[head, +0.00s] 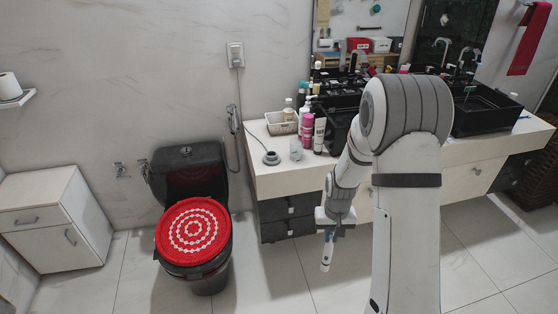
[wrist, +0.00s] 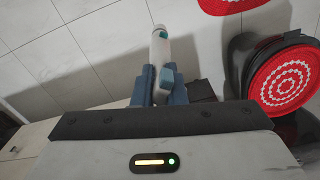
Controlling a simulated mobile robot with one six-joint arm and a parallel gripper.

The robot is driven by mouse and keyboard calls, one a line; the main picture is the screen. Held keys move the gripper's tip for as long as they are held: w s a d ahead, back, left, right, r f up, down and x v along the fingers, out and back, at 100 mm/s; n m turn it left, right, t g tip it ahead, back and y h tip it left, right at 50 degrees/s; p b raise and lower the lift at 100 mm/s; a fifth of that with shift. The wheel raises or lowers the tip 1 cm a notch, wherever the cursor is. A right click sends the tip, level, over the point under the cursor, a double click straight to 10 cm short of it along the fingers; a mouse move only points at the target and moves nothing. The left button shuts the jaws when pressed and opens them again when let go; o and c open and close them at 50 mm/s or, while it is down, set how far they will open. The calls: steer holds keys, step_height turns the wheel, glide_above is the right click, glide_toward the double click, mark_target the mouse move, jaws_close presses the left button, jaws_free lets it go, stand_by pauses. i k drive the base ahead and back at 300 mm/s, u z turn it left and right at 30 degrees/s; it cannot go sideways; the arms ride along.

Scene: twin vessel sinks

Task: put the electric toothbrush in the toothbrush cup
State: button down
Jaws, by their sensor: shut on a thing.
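The electric toothbrush (head: 326,256) is white with a teal part. It hangs below my gripper (head: 329,236), in front of the vanity and over the floor. In the wrist view the toothbrush (wrist: 159,48) sticks out past the blue-grey fingers of my gripper (wrist: 158,90), which are shut on it. A small clear, pale cup (head: 296,149) stands on the counter's left part; it looks like the toothbrush cup. It is up and to the left of my gripper, well apart from the toothbrush. Its inside is too small to make out.
A dark round base (head: 271,158) with a cable sits left of the cup. Several bottles and tubes (head: 308,132) and a basket (head: 281,123) crowd behind and right of it. The toilet (head: 193,232) stands left of the vanity (head: 285,184). Floor between them is clear.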

mark_target(295, 156)
steer(key=u, duration=0.35)
steer(key=i, duration=0.95)
steer(key=u, duration=0.1)
